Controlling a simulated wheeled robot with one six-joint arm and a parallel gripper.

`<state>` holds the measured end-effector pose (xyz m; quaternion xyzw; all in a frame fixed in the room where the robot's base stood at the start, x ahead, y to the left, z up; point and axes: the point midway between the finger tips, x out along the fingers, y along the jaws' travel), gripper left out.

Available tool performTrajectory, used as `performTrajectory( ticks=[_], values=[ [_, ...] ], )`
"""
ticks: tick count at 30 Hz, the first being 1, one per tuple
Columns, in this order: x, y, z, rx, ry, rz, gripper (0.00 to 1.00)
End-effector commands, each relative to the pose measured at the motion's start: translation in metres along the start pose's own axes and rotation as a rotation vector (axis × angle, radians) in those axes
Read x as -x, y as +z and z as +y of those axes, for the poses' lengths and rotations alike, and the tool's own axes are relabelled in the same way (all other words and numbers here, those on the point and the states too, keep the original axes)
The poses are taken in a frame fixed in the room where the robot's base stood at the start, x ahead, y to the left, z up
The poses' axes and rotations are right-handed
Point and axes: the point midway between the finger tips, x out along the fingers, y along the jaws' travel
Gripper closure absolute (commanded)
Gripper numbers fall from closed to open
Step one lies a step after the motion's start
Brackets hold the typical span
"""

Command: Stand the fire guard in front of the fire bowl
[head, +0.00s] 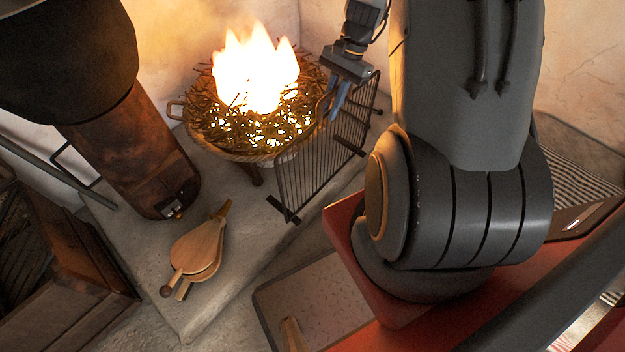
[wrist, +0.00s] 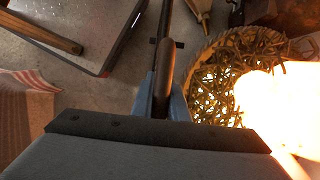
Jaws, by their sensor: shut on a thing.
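The fire guard (head: 318,158) is a dark barred metal screen with feet. It stands upright on the stone hearth at the front right of the fire bowl in the head view. The fire bowl (head: 196,140) is a footed basket-like bowl full of twigs with tall flames; it also shows in the wrist view (wrist: 212,47). My gripper (head: 335,103) is shut on the guard's top edge, beside the bowl's right rim. In the wrist view my gripper (wrist: 163,100) has its blue fingers on either side of the guard's top rail (wrist: 165,65).
Wooden bellows (head: 198,250) lie on the hearth (head: 240,222) at the front left. A rusty stove-like cylinder (head: 135,145) stands left of the bowl. The hearth between bellows and guard is clear.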

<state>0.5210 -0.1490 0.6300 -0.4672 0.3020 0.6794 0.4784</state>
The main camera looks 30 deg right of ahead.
Motion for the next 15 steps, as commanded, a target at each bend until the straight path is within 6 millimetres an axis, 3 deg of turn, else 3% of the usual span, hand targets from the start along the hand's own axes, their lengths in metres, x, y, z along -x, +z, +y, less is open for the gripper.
performTrajectory(
  ticks=[15],
  values=[
    [-0.056,-0.022,0.0,-0.016,-0.007,-0.001,1.0]
  ],
)
